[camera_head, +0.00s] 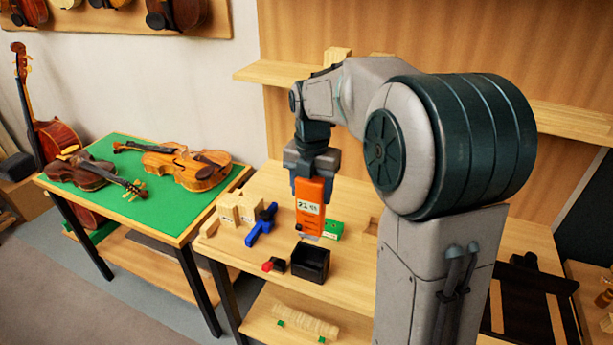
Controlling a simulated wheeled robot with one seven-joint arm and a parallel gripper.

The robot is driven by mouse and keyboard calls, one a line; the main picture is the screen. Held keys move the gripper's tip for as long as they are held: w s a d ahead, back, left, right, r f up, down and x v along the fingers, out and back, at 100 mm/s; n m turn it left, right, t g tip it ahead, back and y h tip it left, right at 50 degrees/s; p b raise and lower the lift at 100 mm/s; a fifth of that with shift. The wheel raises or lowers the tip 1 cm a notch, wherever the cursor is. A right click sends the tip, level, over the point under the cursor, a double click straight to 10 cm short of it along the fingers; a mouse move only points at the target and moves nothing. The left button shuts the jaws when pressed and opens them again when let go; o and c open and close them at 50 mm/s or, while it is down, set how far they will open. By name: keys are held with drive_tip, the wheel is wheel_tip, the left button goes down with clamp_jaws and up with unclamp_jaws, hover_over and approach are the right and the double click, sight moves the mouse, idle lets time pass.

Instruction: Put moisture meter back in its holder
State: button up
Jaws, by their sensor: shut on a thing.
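The moisture meter (309,215) is an orange upright block with a pale display face. My gripper (312,176) points down and is shut on its upper end, holding it upright over the wooden bench. A black open-topped box (311,262), which looks like the holder, stands at the bench's front edge. It is below and slightly in front of the meter in the picture, and its inside looks dark and empty. The meter's lower end shows behind the box; I cannot tell whether it touches the bench.
A blue clamp-like tool (261,226) and pale wooden blocks (238,209) lie left of the meter. A green box (333,229) is close on its right. A small red-and-black item (274,265) lies beside the black box. Violins rest on a green-topped table (135,205) at left.

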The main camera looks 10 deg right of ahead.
sight(312, 230)
drive_tip(key=shift+s+r, duration=0.1)
drive_tip(key=shift+s, duration=0.15)
drive_tip(key=shift+w, duration=0.15)
drive_tip(key=shift+f+b, duration=2.55)
drive_tip(key=shift+f, duration=1.65)
drive_tip(key=shift+f+b, duration=1.55)
drive_tip(key=shift+f, duration=0.85)
drive_tip(key=o, duration=1.7)
drive_tip(key=shift+c, duration=0.2)
